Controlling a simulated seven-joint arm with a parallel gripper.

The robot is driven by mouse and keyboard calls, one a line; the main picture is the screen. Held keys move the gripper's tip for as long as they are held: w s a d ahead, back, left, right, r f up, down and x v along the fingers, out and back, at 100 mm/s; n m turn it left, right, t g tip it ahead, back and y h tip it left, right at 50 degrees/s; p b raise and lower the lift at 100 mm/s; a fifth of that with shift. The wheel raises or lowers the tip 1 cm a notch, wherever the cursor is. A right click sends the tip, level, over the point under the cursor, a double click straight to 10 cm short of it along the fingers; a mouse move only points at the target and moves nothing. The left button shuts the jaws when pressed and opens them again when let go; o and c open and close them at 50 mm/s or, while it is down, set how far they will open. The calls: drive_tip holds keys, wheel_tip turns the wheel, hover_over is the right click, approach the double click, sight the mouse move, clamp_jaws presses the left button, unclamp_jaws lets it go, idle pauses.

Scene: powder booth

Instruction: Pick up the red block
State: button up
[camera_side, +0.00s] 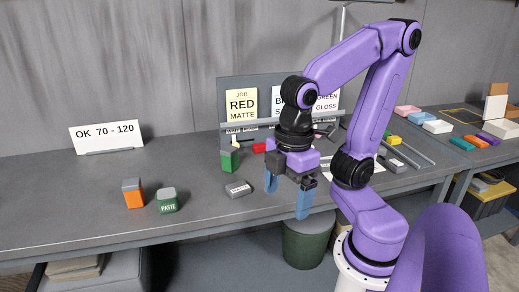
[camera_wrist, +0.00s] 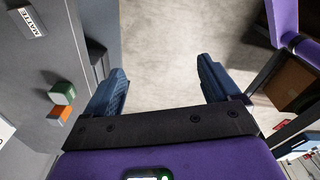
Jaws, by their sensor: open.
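The red block (camera_side: 259,147) is small and lies toward the back of the grey bench in the side view, just behind and left of my gripper. My gripper (camera_side: 287,203) is open and empty, its two blue fingers pointing down near the bench's front edge, apart from the red block. In the wrist view my gripper (camera_wrist: 162,66) shows both fingers spread with pale floor between them. The red block does not show in the wrist view.
A green block (camera_side: 229,160) stands left of the red block. A grey block marked MATTE (camera_side: 237,189), a green PASTE block (camera_side: 168,203) and an orange block (camera_side: 133,197) stand farther forward or left. A card board (camera_side: 235,86) rises behind.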

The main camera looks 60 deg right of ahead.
sight(261, 146)
drive_tip(key=w+a+n+t, duration=0.2)
drive_tip(key=w+n+t, duration=0.15)
drive_tip(key=w, duration=1.75)
drive_tip(key=w+d+n+t+h, duration=0.2)
drive_tip(key=w+d+n+t, duration=0.15)
drive_tip(key=w+d, duration=1.05)
drive_tip(key=w+d+n+t+h, duration=0.2)
drive_tip(key=w+d+n+h, duration=0.15)
drive_tip(key=d, duration=0.95)
drive_tip(key=s+d+n+h, duration=0.4)
drive_tip(key=s+d, duration=0.8)
drive_tip(key=d, duration=0.4)
wheel_tip(261, 146, down, 16)
drive_tip(key=shift+s+d+f, duration=0.1)
drive_tip(key=shift+s, duration=0.05)
drive_tip(key=shift+d+f, duration=0.15)
drive_tip(key=shift+f, duration=0.2)
drive_tip(key=shift+x, duration=3.65)
